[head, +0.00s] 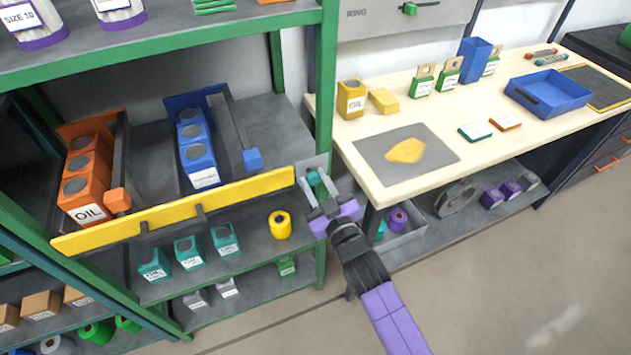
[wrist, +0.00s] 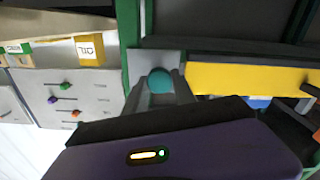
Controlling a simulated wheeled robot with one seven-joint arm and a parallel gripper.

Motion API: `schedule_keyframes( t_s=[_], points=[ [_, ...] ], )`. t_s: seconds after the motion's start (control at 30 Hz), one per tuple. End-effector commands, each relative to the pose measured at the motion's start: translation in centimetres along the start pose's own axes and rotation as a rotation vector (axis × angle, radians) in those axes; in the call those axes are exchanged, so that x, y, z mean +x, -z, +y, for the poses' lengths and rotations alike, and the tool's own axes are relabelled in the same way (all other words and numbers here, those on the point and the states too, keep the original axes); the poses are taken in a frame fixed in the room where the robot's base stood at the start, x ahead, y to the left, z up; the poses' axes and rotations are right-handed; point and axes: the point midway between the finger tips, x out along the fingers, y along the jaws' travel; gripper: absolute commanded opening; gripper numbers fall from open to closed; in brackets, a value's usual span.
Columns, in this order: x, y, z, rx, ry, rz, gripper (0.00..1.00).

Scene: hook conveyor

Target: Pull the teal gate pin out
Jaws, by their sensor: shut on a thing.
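The teal gate pin (head: 314,179) is at the grey metal plate (head: 306,166) on the green shelf post, at the right end of the yellow gate bar (head: 180,210). My gripper (head: 322,192) reaches it from the front and is shut on the pin. In the wrist view the pin's round teal end (wrist: 160,80) shows between my two fingers (wrist: 161,96), in front of the grey plate. How far the pin sits in the plate is hidden. The yellow bar runs across the shelf front.
Orange oil boxes (head: 85,172) and blue boxes (head: 197,150) stand behind the bar. A yellow roll (head: 280,225) and teal boxes (head: 188,252) sit on the shelf below. A pale workbench (head: 470,155) with a blue tray (head: 548,94) stands right of the post. The floor in front is clear.

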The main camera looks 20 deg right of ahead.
Motion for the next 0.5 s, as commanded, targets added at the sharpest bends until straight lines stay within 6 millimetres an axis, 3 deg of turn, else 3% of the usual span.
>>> schedule_keyframes(
  t_s=[0.2,0.5],
  points=[
    [-0.3,-0.1,0.0,0.000,0.000,-0.001,0.00],
    [-3.5,-0.1,-0.1,0.000,0.001,-0.002,0.00]
  ],
)
